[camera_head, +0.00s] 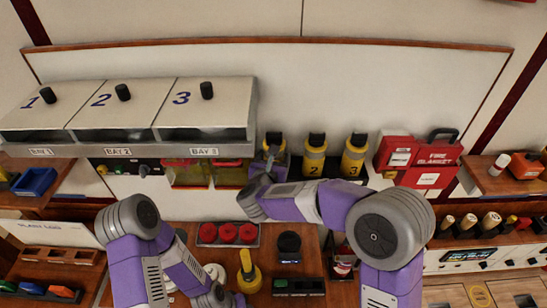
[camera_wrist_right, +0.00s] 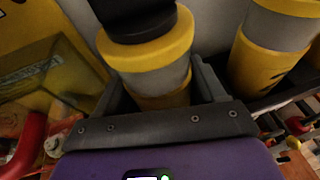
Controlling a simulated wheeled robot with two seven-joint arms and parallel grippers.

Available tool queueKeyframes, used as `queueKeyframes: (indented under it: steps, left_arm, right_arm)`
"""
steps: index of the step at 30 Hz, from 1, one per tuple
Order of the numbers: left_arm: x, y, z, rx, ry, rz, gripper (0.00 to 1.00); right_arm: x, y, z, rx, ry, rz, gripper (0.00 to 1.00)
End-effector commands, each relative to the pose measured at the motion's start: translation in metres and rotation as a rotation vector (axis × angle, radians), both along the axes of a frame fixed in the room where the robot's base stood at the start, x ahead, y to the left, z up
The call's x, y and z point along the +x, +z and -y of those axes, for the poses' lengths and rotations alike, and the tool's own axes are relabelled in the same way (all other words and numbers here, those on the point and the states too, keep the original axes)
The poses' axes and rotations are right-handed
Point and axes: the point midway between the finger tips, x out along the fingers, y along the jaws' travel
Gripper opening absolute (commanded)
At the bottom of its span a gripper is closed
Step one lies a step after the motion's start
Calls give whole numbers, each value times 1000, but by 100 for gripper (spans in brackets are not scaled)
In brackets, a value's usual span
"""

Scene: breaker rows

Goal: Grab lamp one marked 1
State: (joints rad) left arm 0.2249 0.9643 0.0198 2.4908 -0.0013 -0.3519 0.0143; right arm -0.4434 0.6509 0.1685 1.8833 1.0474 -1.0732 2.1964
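Lamp one (camera_head: 273,143), a yellow and grey cylinder with a black cap, stands at the left end of a row; its number is hidden. Lamps marked 2 (camera_head: 314,156) and 3 (camera_head: 354,156) stand to its right. My right gripper (camera_head: 262,170) is at lamp one. In the right wrist view, the fingers of my right gripper (camera_wrist_right: 160,100) lie on both sides of the body of lamp one (camera_wrist_right: 150,58); I cannot tell whether they press on it. My left gripper (camera_head: 222,297) is low at the picture's bottom edge, its fingers unclear.
Left of lamp one hang yellowish bins (camera_head: 228,174) with red handles under the bay boxes (camera_head: 208,105). A red fire blanket box (camera_head: 432,158) is right of the lamps. Below, red buttons (camera_head: 228,233) and a yellow object (camera_head: 247,272) sit on the wooden bench near my left arm.

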Motion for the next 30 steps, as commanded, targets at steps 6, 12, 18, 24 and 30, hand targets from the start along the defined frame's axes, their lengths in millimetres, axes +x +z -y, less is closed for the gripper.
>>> queueKeyframes:
  steps: [6, 12, 18, 24, 30]
  left_arm:
    - [0, 0, 0, 0, 0, 0, 43]
    - [0, 0, 0, 0, 0, 0, 43]
    - [0, 0, 0, 0, 0, 0, 43]
    - [0, 3, 0, 0, 0, 0, 43]
    - [0, 7, 0, 0, 0, 0, 43]
  right_arm:
    - [0, 0, 0, 0, -1, 0, 33]
    - [0, 2, 0, 0, 0, 4, 18]
    - [0, 3, 0, 0, 0, 3, 18]
    - [0, 17, -2, 2, 3, 6, 18]
    - [0, 38, -4, 2, 7, 7, 18]
